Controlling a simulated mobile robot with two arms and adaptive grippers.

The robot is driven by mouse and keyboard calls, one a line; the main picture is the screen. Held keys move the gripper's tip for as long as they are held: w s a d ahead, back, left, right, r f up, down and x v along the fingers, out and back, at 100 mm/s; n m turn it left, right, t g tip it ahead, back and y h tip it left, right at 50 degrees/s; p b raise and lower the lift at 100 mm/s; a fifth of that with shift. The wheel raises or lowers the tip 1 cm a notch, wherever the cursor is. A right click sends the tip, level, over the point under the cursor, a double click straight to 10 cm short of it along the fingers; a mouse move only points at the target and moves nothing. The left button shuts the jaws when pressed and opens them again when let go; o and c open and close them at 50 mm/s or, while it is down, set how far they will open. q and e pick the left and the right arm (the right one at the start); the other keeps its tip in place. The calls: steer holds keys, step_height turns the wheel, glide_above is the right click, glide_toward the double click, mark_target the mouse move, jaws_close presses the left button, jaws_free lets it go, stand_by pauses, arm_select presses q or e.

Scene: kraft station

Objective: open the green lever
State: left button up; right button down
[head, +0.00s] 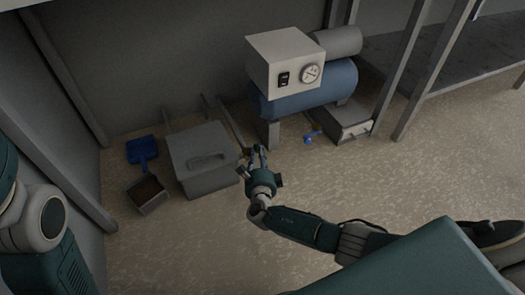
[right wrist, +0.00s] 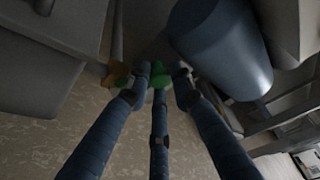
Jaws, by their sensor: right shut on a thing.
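The green lever (right wrist: 158,80) shows in the right wrist view, beside a brass-coloured fitting (right wrist: 115,74). My right gripper (right wrist: 156,86) has its dark fingers around the lever and is shut on it. The fingers hide part of the lever. In the head view my right gripper (head: 256,155) is low by the pipe, just right of a grey box, and the lever itself cannot be made out there. My left arm shows at the left edge of the head view, but its gripper is out of view.
A grey box with a handle (head: 205,170) stands left of the right gripper. A blue tank (head: 325,90) with a white gauge box (head: 283,62) is behind, right. A blue-handled valve (head: 310,136) sits below the tank. A blue dustpan (head: 142,150) is far left. Floor at right is clear.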

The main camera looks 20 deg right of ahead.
steer(key=shift+w+a+r+n+t, duration=0.15)
steer(key=shift+a+n+t, duration=0.15)
steer(key=shift+a+n, duration=0.45)
steer(key=shift+h, duration=0.3)
steer(key=shift+a, duration=0.15)
steer(key=c, duration=1.5)
jaws_free()
steer(key=shift+s, duration=0.2)
steer(key=v, duration=0.7)
steer(key=shift+s, duration=0.1)
